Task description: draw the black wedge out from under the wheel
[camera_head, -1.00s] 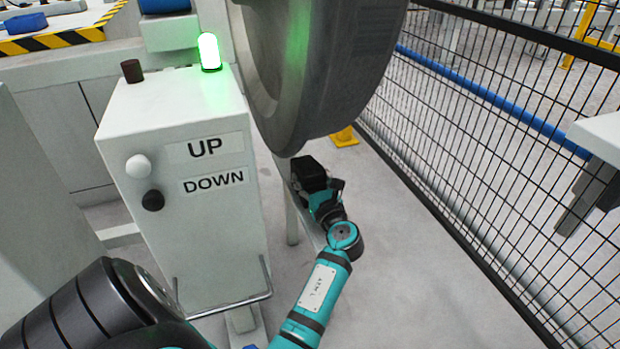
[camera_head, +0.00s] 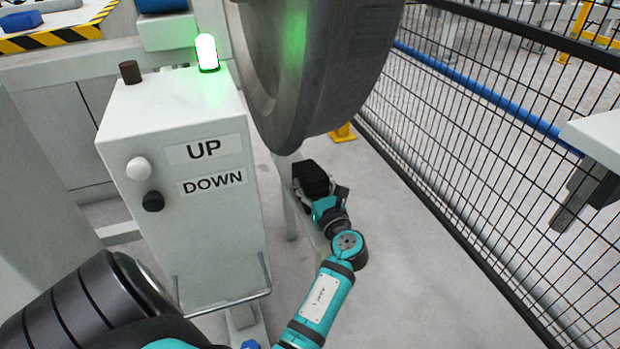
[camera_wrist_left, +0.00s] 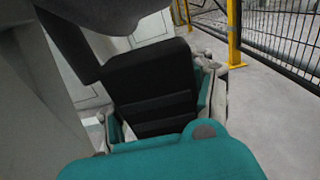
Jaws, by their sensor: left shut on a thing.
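The black wedge (camera_head: 312,177) is below the large grey wheel (camera_head: 325,70), near its lower rim. In the left wrist view the black wedge (camera_wrist_left: 150,88) fills the middle, with a ribbed face between the fingers. My left gripper (camera_head: 322,196) is shut on the wedge; its fingers also show in the left wrist view (camera_wrist_left: 160,118). A small gap seems to show between the wedge's top and the wheel in the head view. The wedge's far side is hidden. My right gripper is not in view.
A white control box (camera_head: 185,180) marked UP and DOWN, with a lit green lamp (camera_head: 207,52), stands left of the wedge. A black mesh fence (camera_head: 490,130) runs along the right. Pale floor (camera_head: 410,270) between the arm and fence is clear.

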